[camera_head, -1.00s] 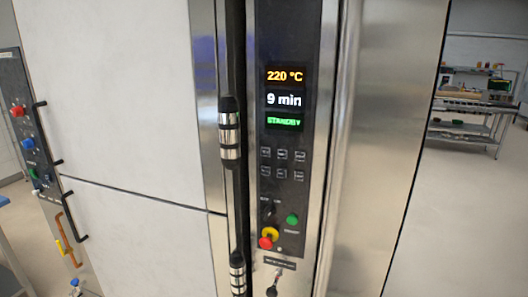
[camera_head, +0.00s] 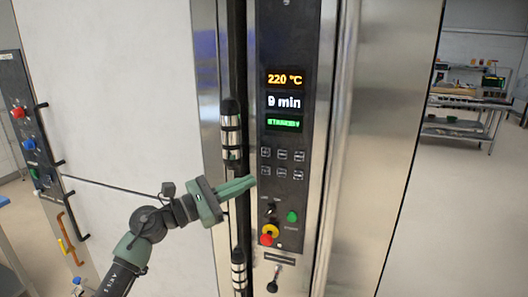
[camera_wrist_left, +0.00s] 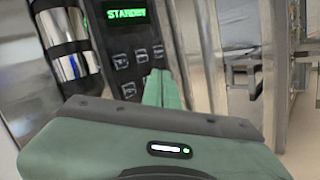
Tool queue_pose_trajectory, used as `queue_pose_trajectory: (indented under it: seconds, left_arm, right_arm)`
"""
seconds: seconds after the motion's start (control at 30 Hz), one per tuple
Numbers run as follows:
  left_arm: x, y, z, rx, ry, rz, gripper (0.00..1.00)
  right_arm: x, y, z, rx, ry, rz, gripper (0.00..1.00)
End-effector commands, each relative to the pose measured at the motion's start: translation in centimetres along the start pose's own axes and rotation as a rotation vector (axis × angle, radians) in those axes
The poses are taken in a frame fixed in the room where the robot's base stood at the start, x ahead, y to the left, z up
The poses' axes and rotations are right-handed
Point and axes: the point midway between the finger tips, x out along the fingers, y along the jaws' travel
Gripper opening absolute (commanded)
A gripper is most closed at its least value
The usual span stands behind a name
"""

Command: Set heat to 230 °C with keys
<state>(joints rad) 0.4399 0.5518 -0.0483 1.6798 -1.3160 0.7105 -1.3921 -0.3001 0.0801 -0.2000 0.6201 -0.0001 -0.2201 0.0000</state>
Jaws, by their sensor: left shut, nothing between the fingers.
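The black control panel (camera_head: 293,45) shows an orange 220 °C readout (camera_head: 285,79), a white 9 min readout (camera_head: 285,102) and a green STANDBY readout (camera_head: 284,124). Two rows of small keys (camera_head: 282,155) sit below, their labels too small to read. My left gripper (camera_head: 254,182) is shut and empty. Its fingertips are just left of the lower key row in the head view; I cannot tell whether they touch the panel. In the left wrist view, the shut fingers (camera_wrist_left: 160,88) point toward the keys (camera_wrist_left: 122,61). My right gripper is not in view.
A vertical door handle (camera_head: 231,135) stands close left of the panel, behind my left gripper. Below the keys are a green button (camera_head: 292,216) and a red and yellow knob (camera_head: 268,236). A shelf rack (camera_head: 460,120) stands far right, with clear floor before it.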

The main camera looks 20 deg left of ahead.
Motion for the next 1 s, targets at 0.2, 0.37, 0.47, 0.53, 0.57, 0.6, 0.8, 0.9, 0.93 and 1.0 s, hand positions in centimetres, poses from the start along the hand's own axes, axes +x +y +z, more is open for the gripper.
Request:
queue_pose_trajectory:
  seconds: [0.2,0.37,0.47,0.53,0.57,0.6,0.8,0.9,0.93,1.0]
  left_arm:
    - [0.2,0.0,3.5,0.222,0.006,-0.046,0.00]
    - [0.2,0.0,3.7,0.242,0.007,-0.050,0.00]
    - [0.2,0.0,3.7,0.240,0.007,-0.049,0.00]
    - [0.2,0.0,3.6,0.239,0.007,-0.049,0.00]
    - [0.2,0.0,3.6,0.238,0.007,-0.049,0.00]
    - [0.3,0.1,3.6,0.237,0.007,-0.049,0.00]
    - [1.3,1.0,3.1,0.234,0.005,-0.046,0.00]
    - [2.3,1.8,2.6,0.233,0.005,-0.047,0.00]
    - [2.7,2.0,2.5,0.234,0.004,-0.047,0.00]
    - [3.4,2.7,2.0,0.233,0.005,-0.045,0.00]
  right_arm:
    - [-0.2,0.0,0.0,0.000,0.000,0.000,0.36]
    - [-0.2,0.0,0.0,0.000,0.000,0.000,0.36]
    - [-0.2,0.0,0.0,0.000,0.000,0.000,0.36]
    - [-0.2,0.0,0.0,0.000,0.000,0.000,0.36]
    - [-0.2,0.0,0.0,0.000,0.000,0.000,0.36]
    - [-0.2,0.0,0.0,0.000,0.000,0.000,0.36]
    - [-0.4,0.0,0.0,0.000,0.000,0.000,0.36]
    - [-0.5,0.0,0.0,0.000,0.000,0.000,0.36]
    - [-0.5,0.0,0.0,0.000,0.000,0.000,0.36]
    - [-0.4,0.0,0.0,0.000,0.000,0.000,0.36]
